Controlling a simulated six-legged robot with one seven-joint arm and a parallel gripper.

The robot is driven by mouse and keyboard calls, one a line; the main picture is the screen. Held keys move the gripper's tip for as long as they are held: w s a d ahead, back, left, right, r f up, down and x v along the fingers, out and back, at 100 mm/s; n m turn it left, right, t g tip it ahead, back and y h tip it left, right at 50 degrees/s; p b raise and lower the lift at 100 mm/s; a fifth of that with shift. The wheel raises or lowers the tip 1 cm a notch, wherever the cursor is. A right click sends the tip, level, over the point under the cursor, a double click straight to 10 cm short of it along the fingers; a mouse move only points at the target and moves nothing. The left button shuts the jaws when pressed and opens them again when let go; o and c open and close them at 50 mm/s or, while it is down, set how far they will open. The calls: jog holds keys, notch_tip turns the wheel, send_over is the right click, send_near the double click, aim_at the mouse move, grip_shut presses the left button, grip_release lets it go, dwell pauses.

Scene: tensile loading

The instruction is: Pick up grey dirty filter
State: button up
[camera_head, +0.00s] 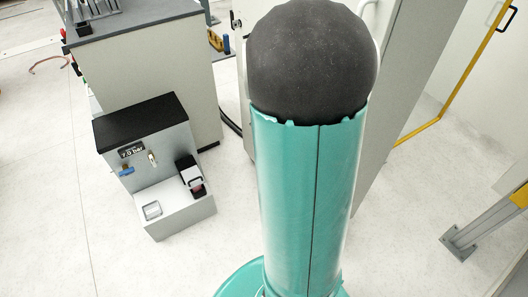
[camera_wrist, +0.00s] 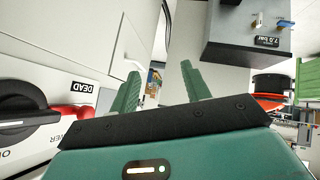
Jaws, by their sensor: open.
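My gripper (camera_wrist: 160,68) is open in the wrist view, its two green fingers apart with nothing visible between them. The head view does not show its fingers. No filter can be named with certainty. In the head view, a small grey framed piece (camera_head: 152,210) sits on the low ledge of a grey pressure unit (camera_head: 150,139). A black holder with a pale block (camera_head: 192,178) stands beside it at the right. Either could be linked to the filter; I cannot tell. The unit also shows in the wrist view (camera_wrist: 230,45), well apart from my fingers.
A grey cabinet (camera_head: 150,75) stands behind the unit. A yellow-edged frame (camera_head: 470,70) is at right. Floor before the unit is clear.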

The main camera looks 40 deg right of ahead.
jog(key=s+d+f+t, duration=0.1)
jog(key=s+d+f, duration=0.1)
jog(key=d+f, duration=0.25)
jog(key=s+d+f+t, duration=0.1)
jog(key=s+d+f, duration=0.2)
jog(key=f, duration=0.3)
jog(key=s+f+m+t+y, duration=0.2)
jog(key=s+f+t, duration=0.1)
jog(key=s+f, duration=0.7)
jog(key=x, duration=0.9)
jog(key=shift+w+d+f, duration=0.1)
jog(key=shift+w+f, duration=0.05)
jog(key=shift+f, duration=0.2)
jog(key=shift+x, duration=2.7)
jog(key=shift+d+r, duration=0.15)
jog(key=shift+r, duration=0.05)
grip_shut()
